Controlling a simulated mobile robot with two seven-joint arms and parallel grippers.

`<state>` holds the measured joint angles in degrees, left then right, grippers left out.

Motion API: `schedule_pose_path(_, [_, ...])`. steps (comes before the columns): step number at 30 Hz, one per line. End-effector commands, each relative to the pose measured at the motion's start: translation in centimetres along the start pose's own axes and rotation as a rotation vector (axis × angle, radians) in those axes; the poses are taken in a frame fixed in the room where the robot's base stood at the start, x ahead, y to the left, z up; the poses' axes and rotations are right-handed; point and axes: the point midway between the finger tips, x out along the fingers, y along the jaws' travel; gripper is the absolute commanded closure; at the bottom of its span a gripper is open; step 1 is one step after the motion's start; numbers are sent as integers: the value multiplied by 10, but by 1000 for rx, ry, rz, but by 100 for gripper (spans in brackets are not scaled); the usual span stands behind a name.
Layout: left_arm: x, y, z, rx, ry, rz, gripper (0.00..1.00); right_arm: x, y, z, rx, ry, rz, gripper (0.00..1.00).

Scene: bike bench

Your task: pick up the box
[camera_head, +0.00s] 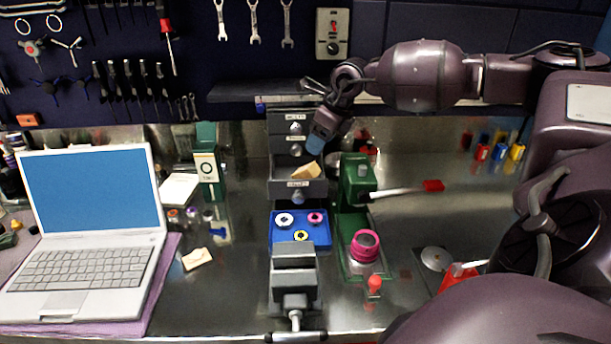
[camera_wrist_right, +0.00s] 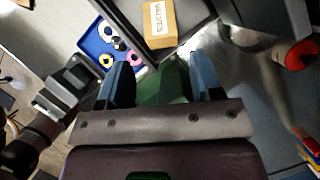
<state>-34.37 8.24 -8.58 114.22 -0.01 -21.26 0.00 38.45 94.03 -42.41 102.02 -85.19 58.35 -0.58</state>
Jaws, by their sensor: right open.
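A small tan cardboard box (camera_head: 306,171) sits in an open drawer (camera_head: 284,186) of the grey drawer cabinet at the back of the bench. In the right wrist view the box (camera_wrist_right: 180,22) lies beyond the fingertips, with a white printed label on it. My right gripper (camera_head: 317,144) reaches in from the right and hangs above and slightly right of the box. Its blue fingers (camera_wrist_right: 163,72) are apart with nothing gripped between them, and the box is clear of them. My left gripper is in neither view.
A green machine (camera_head: 356,185) with a red-tipped lever stands right of the cabinet. A blue tray (camera_head: 278,238) with several rings and a vise (camera_head: 293,275) are in front. A shelf (camera_head: 250,92) runs behind; a laptop (camera_head: 88,220) is at left.

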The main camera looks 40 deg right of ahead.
Motion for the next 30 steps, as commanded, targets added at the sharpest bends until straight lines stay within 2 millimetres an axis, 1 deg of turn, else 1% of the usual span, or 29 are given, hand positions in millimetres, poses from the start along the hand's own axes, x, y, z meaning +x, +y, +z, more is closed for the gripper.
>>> schedule_pose_path(1, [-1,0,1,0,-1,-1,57,8,1,0,0,0,3,40])
schedule_pose_path(3, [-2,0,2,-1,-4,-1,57,18,0,0,1,-1,2,40])
schedule_pose_path(6, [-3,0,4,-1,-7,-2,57,27,0,0,1,-1,2,40])
schedule_pose_path(14, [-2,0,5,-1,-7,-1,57,39,0,0,2,-1,1,40])
schedule_pose_path(24, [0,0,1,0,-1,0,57,81,0,0,1,-2,2,40])
schedule_pose_path(30, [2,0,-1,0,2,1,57,84,0,-1,1,-2,0,40])
